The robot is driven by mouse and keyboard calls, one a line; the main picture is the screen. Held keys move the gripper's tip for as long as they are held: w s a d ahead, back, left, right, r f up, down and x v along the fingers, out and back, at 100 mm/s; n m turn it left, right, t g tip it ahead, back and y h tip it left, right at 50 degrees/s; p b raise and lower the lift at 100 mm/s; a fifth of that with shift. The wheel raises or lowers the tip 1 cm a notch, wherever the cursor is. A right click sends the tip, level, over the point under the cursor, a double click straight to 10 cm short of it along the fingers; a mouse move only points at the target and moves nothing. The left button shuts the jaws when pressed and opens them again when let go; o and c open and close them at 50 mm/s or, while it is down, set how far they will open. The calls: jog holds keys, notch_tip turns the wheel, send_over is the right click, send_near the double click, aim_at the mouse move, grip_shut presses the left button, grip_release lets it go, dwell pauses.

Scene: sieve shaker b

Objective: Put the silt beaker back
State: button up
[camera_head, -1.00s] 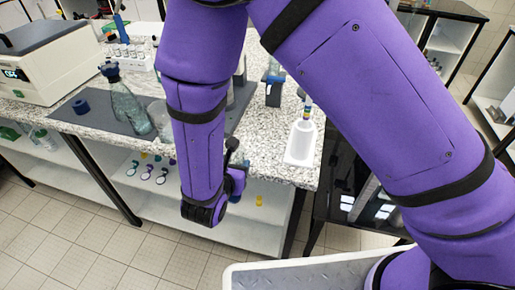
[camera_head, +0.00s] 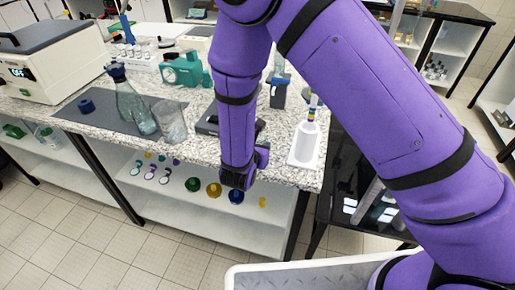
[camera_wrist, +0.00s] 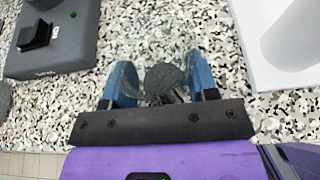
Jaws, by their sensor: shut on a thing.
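My gripper (camera_wrist: 162,82) shows in the wrist view with two blue fingers, shut on a clear glass beaker that I take to be the silt beaker (camera_wrist: 164,78). A dark grey round patch shows inside its faint glass outline. Speckled countertop lies behind it; I cannot tell whether the beaker touches the counter. In the head view my purple arm hides the gripper and the held beaker. Another glass beaker (camera_head: 170,122) stands by the right end of the dark mat (camera_head: 88,120), beside a stoppered glass flask (camera_head: 130,108).
A grey device with a black knob (camera_wrist: 38,36) lies left in the wrist view. A white holder (camera_head: 304,145) stands near the counter's right end. A teal device (camera_head: 183,70) and an oven-like box (camera_head: 55,62) stand behind. Speckled counter between the grey device and holder is free.

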jog(key=shift+f, duration=0.4)
jog(key=shift+f, duration=0.1)
jog(key=o, duration=1)
jog(key=shift+s+r, duration=0.2)
jog(key=v, duration=1.1)
jog(key=shift+s, duration=0.25)
jog(key=shift+a, duration=0.1)
